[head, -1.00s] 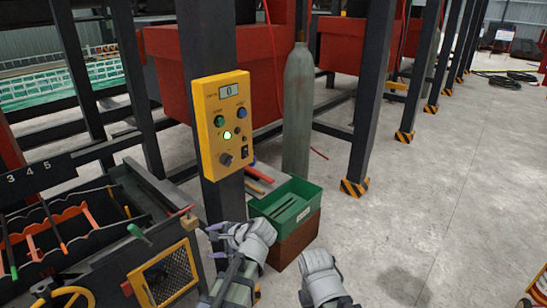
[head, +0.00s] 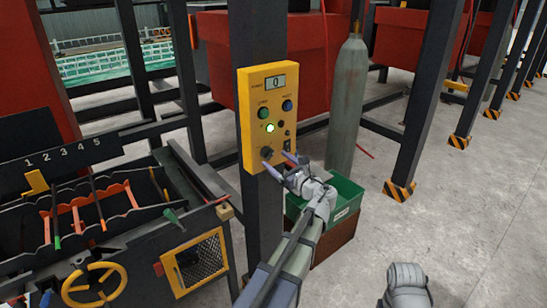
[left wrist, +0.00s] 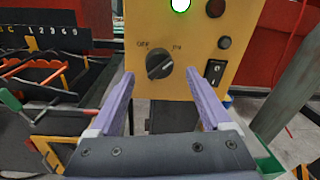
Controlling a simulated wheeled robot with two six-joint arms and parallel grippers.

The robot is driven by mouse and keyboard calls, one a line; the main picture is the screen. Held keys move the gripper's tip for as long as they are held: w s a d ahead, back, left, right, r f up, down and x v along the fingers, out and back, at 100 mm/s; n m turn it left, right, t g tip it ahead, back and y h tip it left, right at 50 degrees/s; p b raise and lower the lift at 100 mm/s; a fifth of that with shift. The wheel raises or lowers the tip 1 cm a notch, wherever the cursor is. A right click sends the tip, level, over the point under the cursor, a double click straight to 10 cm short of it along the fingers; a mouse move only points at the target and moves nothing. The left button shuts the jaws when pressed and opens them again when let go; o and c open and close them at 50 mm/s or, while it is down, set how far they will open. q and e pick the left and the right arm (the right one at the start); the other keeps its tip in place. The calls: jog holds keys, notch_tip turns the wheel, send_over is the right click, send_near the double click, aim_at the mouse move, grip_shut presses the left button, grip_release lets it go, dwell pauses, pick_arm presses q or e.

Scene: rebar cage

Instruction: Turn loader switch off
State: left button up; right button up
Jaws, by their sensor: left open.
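The yellow control box (head: 251,120) is mounted on a dark post. Its black rotary switch (head: 266,152) sits low on the front. In the left wrist view the switch (left wrist: 159,65) lies between OFF and ON labels, with its grip slanting from lower left to upper right, toward ON. My left gripper (head: 277,160) is open, its purple fingers pointing at the box just below and beside the switch. In the left wrist view the fingers (left wrist: 170,72) stand on either side of the switch, not closed on it.
A green bin (head: 345,197) and a grey cylinder (head: 347,105) stand right of the post. A tool rack fills the left.

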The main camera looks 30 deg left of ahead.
aim_at(271, 156)
pick_arm(q)
jog(key=shift+x, duration=1.75)
jog(key=shift+c, duration=0.3)
grip_shut()
